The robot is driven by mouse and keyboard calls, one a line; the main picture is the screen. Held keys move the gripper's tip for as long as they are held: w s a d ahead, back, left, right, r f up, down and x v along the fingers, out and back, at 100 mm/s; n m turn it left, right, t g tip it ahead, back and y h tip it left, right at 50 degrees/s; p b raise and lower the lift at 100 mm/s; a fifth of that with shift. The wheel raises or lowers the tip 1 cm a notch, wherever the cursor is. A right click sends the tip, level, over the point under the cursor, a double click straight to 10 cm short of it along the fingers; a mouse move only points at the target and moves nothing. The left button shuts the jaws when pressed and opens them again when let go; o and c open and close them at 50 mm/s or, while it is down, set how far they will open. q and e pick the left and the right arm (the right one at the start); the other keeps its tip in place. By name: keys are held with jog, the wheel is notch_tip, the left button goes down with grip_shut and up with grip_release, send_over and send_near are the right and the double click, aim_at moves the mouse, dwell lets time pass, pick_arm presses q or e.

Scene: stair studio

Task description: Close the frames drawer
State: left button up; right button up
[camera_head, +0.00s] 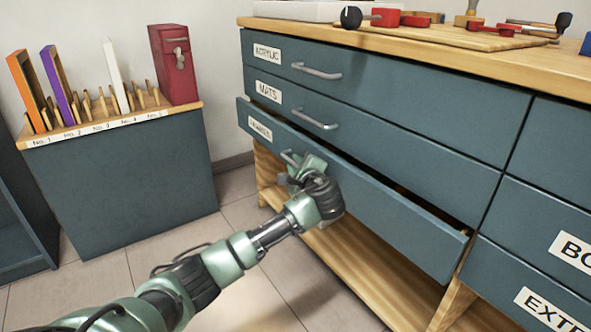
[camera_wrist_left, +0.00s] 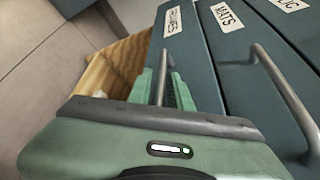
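The frames drawer (camera_head: 385,205) is the lowest of three blue-grey drawers on the left of the cabinet. It stands partly open, its front out past the drawers above and a dark gap along its top edge. Its label also shows in the left wrist view (camera_wrist_left: 172,21). My left gripper (camera_head: 297,166) is at its metal handle. In the left wrist view the green fingers (camera_wrist_left: 162,88) lie close on both sides of the handle bar (camera_wrist_left: 162,70) and appear shut on it. The hand hides part of the handle in the head view. My right gripper is not in view.
The mats drawer (camera_head: 375,120) and acrylic drawer (camera_head: 410,85) above look closed. A wooden shelf (camera_head: 350,255) is below. A rack (camera_head: 120,175) with upright frames and a red case (camera_head: 174,65) stands left. Bare tiled floor (camera_head: 235,195) lies between.

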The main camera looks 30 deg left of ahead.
pick_arm(q)
grip_shut()
dwell(1.4)
